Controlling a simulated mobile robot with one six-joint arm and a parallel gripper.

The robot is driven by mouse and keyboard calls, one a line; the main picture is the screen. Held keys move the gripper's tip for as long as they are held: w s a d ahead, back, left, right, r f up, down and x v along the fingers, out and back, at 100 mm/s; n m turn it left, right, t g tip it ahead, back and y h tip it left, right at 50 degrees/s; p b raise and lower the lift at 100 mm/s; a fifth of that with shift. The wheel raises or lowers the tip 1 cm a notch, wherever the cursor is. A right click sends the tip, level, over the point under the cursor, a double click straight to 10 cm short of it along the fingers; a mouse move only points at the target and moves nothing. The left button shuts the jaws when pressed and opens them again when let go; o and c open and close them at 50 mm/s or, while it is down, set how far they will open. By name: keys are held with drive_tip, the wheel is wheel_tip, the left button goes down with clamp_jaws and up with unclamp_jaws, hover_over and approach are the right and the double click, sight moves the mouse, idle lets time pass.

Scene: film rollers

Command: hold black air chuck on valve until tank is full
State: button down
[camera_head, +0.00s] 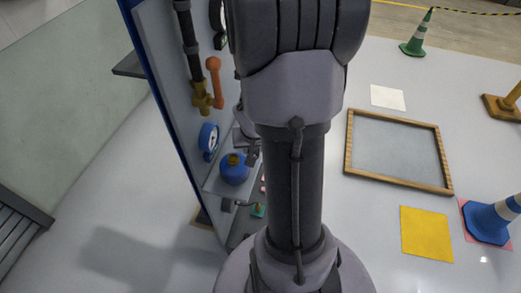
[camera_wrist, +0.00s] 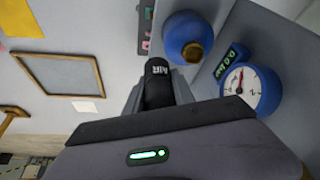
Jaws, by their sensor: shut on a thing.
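My gripper (camera_wrist: 158,96) is shut on the black air chuck (camera_wrist: 157,72), which carries white "AIR" lettering. The round blue tank (camera_wrist: 187,28) has a brass valve (camera_wrist: 193,52) and lies just beyond the chuck, to its upper right in the wrist view. The chuck and valve look apart in that view. In the head view the tank (camera_head: 235,174) sits on a grey shelf, valve (camera_head: 233,159) upward; my arm hides the chuck there. A blue-rimmed gauge (camera_wrist: 250,90) with a white dial stands beside the tank. Its small green-lit display (camera_wrist: 232,60) seems to read 0.0.
A grey panel (camera_head: 178,60) with a blue edge rises behind the shelf (camera_head: 216,184). An orange-handled tool (camera_head: 214,80) and brass fitting (camera_head: 202,98) hang on it. A wood-framed floor panel (camera_head: 348,150), yellow mat (camera_head: 426,234) and cones (camera_head: 417,38) lie right, with open floor between.

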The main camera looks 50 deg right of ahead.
drive_tip(key=b, duration=0.2)
hover_over(234, 158)
drive_tip(key=shift+w+d+f, duration=0.2)
drive_tip(key=shift+w+f, duration=0.05)
drive_tip(key=shift+f, duration=0.05)
drive_tip(key=shift+w+f+b, duration=0.15)
drive_tip(key=shift+f+b, duration=0.15)
drive_tip(key=shift+b, duration=0.2)
drive_tip(key=shift+f+b, duration=0.4)
drive_tip(key=shift+b, duration=0.15)
drive_tip(key=shift+b, duration=0.55)
drive_tip(key=shift+f+b, duration=0.65)
drive_tip(key=shift+b, duration=0.15)
drive_tip(key=shift+s+a+f, duration=0.15)
drive_tip(key=shift+s+f, duration=0.1)
drive_tip(key=shift+s, duration=0.05)
idle(4.5)
